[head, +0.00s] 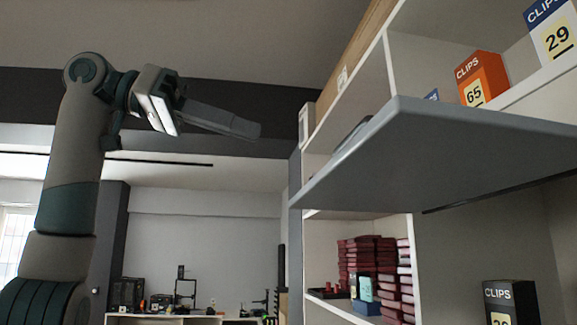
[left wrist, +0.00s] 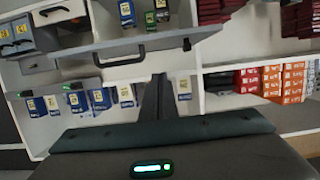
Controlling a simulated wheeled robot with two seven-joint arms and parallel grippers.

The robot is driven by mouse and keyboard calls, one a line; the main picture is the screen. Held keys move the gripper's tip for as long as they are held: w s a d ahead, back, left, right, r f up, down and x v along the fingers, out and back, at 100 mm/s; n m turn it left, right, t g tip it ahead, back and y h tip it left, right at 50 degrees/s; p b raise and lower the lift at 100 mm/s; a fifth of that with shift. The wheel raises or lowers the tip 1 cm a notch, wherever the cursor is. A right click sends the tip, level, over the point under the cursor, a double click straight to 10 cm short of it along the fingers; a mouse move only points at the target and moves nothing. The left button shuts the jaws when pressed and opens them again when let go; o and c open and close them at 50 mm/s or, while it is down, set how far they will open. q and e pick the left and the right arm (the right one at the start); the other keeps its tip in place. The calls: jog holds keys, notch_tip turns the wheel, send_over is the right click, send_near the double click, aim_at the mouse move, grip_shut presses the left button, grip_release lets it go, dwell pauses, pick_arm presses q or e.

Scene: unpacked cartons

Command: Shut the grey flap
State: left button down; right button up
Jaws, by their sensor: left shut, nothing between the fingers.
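The grey flap (head: 450,150) sticks out about level from the white shelf unit at the right of the head view, seen from below. It stands open. A grey board with a dark bar handle, likely this flap (left wrist: 150,47), crosses the upper middle of the left wrist view. My left gripper (head: 245,128) is shut and empty, pointing right, in the air to the left of the flap and apart from it in the picture. Its dark fingers (left wrist: 158,95) show below the board in the left wrist view. My right gripper is in neither view.
An orange clips box (head: 482,78) and a blue-and-white clips box (head: 552,35) show above the flap. Dark red stacks (head: 370,258) and a black clips box (head: 511,302) stand below it. Left of the shelf unit, the air around my gripper is clear.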

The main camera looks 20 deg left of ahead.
pick_arm(q)
jog(key=w+d+f+p, duration=0.3)
jog(key=w+d+f, duration=0.1)
jog(key=d+f, duration=0.2)
jog(key=shift+w+d+p, duration=0.15)
jog(key=shift+p, duration=0.25)
jog(key=shift+f, duration=0.1)
dwell(0.3)
